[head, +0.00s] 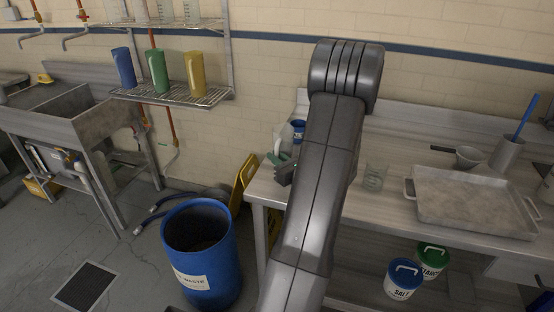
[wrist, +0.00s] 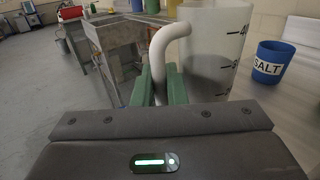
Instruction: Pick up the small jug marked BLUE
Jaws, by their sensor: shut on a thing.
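A translucent white jug (wrist: 212,50) with dark graduation marks fills the upper middle of the wrist view. Its thick white handle (wrist: 160,50) runs down between the green fingers of my gripper (wrist: 160,88), which is shut on it. The word BLUE is not visible on the side I see. In the head view my gripper (head: 283,168) is at the left end of the steel bench, partly hidden by my arm. A pale part of the jug (head: 278,138) shows just above it. I cannot tell whether the jug touches the bench.
A blue SALT cup (wrist: 271,62) stands right of the jug. A clear beaker (head: 375,177) and a large tray (head: 470,226) are on the bench (head: 400,208). A blue waste drum (head: 203,262) and yellow folded sign (head: 244,180) stand left of it.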

